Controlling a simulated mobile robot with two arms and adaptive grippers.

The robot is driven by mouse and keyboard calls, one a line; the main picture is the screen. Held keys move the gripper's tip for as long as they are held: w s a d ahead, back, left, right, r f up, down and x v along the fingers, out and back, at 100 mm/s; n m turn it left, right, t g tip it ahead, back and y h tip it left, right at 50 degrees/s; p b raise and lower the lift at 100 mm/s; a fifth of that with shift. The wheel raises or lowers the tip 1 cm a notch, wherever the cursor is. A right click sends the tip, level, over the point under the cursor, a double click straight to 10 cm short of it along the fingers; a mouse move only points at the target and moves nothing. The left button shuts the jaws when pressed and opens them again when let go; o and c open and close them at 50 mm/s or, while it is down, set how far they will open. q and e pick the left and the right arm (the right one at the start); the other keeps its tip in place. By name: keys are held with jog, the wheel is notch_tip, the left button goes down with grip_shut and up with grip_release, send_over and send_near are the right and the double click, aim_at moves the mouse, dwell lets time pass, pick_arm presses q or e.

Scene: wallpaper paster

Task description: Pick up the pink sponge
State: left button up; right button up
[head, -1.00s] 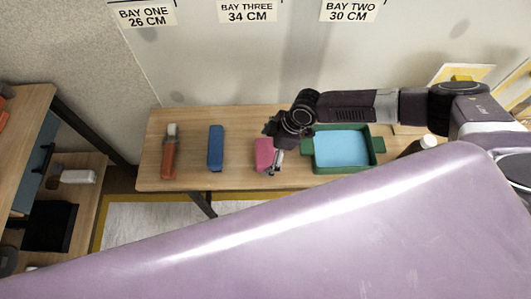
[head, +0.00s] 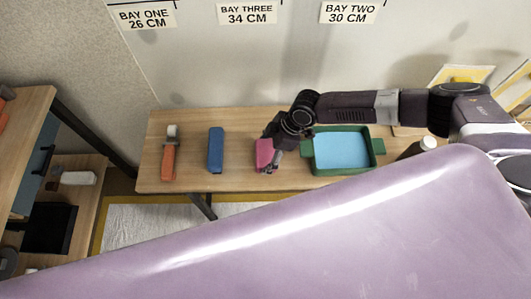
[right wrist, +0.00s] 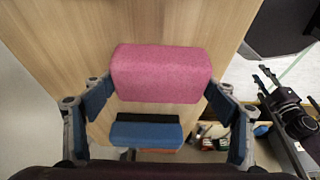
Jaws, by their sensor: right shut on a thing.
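The pink sponge (head: 263,153) stands on the wooden table, left of the green tray, partly hidden by my right gripper (head: 273,153). In the right wrist view the pink sponge (right wrist: 160,73) fills the space between the two fingers of my right gripper (right wrist: 158,95), with a finger pad at each end. The gripper is shut on it. I cannot tell whether the sponge is clear of the tabletop. My left gripper is not in view.
A blue block (head: 216,149) and an orange-handled tool (head: 168,160) lie left of the sponge on the table (head: 190,180). A green tray (head: 377,146) of blue liquid stands close on the right. A dark bottle with a white cap (head: 428,142) stands farther right.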

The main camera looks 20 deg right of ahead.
aim_at(266, 152)
notch_tip(266, 152, up, 20)
jog(key=shift+f, duration=0.2)
